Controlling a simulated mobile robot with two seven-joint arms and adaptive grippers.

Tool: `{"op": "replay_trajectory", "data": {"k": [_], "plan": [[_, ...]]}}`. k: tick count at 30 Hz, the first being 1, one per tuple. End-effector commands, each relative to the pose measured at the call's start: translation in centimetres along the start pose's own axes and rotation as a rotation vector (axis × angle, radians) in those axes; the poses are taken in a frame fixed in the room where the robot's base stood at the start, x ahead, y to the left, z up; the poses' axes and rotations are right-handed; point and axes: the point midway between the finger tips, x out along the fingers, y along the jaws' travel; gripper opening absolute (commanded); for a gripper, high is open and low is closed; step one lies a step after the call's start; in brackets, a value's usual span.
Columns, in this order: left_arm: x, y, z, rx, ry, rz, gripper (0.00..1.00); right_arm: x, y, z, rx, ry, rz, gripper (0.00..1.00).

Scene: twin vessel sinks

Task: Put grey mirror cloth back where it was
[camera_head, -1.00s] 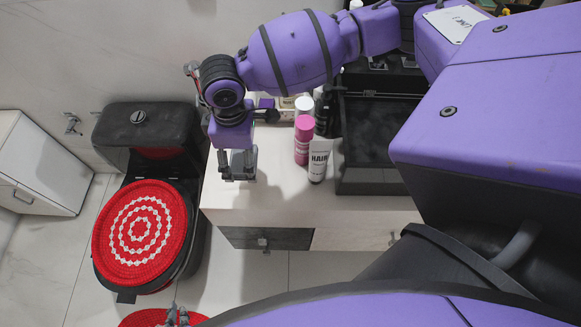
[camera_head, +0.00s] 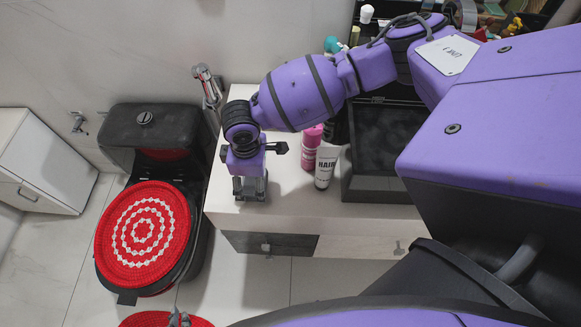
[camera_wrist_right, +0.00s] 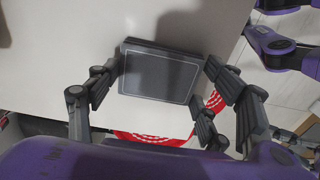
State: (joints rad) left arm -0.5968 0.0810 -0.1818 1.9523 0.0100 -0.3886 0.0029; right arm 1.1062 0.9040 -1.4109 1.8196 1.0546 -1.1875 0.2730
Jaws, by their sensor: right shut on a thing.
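The grey mirror cloth (camera_wrist_right: 160,73) shows in the right wrist view as a flat, dark grey rectangle with a pale border line. My right gripper (camera_head: 250,190) is above the left end of the pale counter (camera_head: 290,205), fingers pointing down. In the right wrist view its fingers (camera_wrist_right: 158,85) stand on either side of the cloth, shut on it. The cloth is hardly visible in the head view. I cannot tell whether it touches the counter. My left gripper (camera_head: 180,319) shows only as small grey tips at the bottom edge, over a red mat; its opening is unclear.
A pink bottle (camera_head: 309,148) and a white HAIR tube (camera_head: 326,167) stand right of my right gripper. A toilet with a red-and-white cover (camera_head: 143,235) is left of the counter. The counter's front left is clear.

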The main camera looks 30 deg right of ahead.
Motion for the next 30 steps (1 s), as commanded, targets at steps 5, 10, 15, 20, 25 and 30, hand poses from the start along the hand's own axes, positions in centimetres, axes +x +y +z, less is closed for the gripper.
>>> {"op": "replay_trajectory", "data": {"k": [5,10,15,20,25,30], "plan": [[0.0,0.0,0.0,-0.001,0.001,0.0,0.0,-0.1,0.1,-0.1,-0.001,0.001,0.001,0.92],[0.0,-0.1,0.0,0.001,0.0,0.0,0.0,-0.1,0.1,-0.1,-0.001,0.001,0.002,0.92],[-0.1,-0.2,0.1,0.007,-0.001,0.0,0.0,-0.2,0.1,-0.1,-0.001,0.002,0.003,0.92],[-0.2,-0.4,-0.2,0.012,0.002,0.0,0.0,-1.7,0.2,-0.2,-0.001,0.004,0.005,0.92],[-0.3,-0.4,-0.6,0.013,0.008,0.0,0.0,-5.3,0.3,-0.2,-0.001,0.006,0.008,0.92],[-0.5,-0.3,-0.8,0.011,0.008,0.002,0.0,-8.9,0.2,-0.2,-0.001,0.005,0.007,0.92]]}}
